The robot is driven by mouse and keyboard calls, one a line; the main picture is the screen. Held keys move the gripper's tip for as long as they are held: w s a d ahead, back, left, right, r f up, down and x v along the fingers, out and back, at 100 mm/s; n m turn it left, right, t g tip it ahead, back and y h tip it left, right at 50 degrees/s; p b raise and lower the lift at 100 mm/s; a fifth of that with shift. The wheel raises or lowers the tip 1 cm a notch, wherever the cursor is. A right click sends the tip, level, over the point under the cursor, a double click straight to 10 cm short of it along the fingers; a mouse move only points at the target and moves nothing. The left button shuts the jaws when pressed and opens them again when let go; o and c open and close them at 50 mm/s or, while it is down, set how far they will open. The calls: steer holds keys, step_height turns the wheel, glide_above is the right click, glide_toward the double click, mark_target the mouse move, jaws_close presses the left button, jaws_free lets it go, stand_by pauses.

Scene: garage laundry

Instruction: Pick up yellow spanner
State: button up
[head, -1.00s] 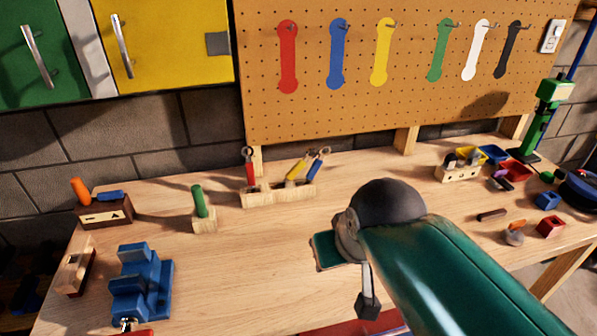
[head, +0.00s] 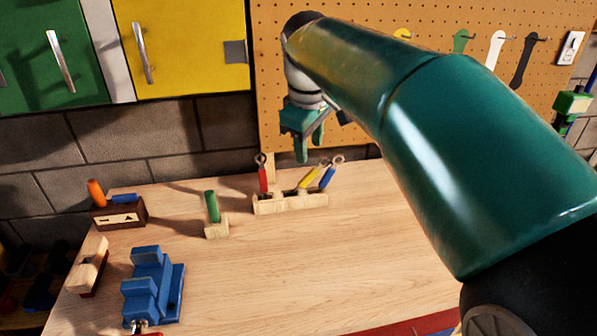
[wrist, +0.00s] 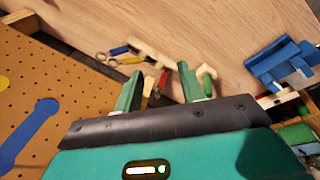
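The yellow spanner (head: 308,177) leans tilted in a wooden holder (head: 290,205) on the workbench, between a red spanner (head: 263,177) and a blue spanner (head: 327,178). In the wrist view the yellow spanner (wrist: 130,60) lies beyond and left of the space between the fingers, next to the blue one (wrist: 119,50). My gripper (head: 308,145) is above the holder in the head view, fingers pointing down. In the wrist view my gripper (wrist: 160,82) is open and empty, its fingers well apart, apart from the spanners.
A green-handled tool (head: 212,207) stands in a small block left of the holder. A blue vise (head: 150,285) sits at the front left. A pegboard (head: 275,100) with coloured spanner outlines rises behind. The bench (head: 240,270) in front of the holder is clear.

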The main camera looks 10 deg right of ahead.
steer(key=w+n+g, duration=0.1)
steer(key=w+n, duration=0.2)
steer(key=w, duration=0.5)
steer(key=n+g, duration=0.3)
steer(key=n, duration=0.4)
glide_above(301, 181)
steer(key=w, duration=0.1)
step_height(301, 181, down, 12)
steer(key=f, duration=0.1)
steer(key=shift+y, duration=0.4)
steer(key=shift+s+f, duration=0.2)
steer(key=shift+f, duration=2.45)
steer(key=shift+s+f, duration=0.15)
steer(key=shift+f, duration=2.45)
steer(key=shift+f, duration=0.25)
jaws_close()
